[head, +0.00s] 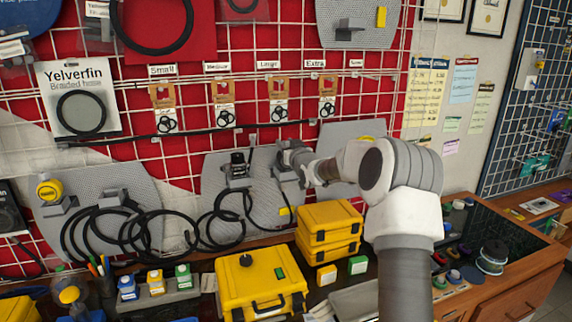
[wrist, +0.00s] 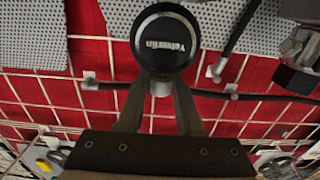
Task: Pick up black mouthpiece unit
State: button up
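The black mouthpiece unit (wrist: 166,42) shows its round, lettered face in the wrist view. My gripper (wrist: 160,88) has its two fingers converging just behind that face, one on each side of a pale grey stub. The fingers look closed on the unit; their tips are partly hidden by the round face. In the head view my gripper (head: 284,152) is in front of the middle grey perforated panel (head: 215,185), just above a grey bracket (head: 286,174). The unit is not clear there. I cannot tell whether it touches the bracket.
Another black fitting (head: 237,166) hangs left of my gripper, with looped black hoses (head: 110,225) below. A horizontal black hose (head: 200,133) runs across the red grid wall. Yellow cases (head: 330,222) and small boxes (head: 184,274) stand on the bench below.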

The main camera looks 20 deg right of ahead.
grip_shut()
dwell(0.9)
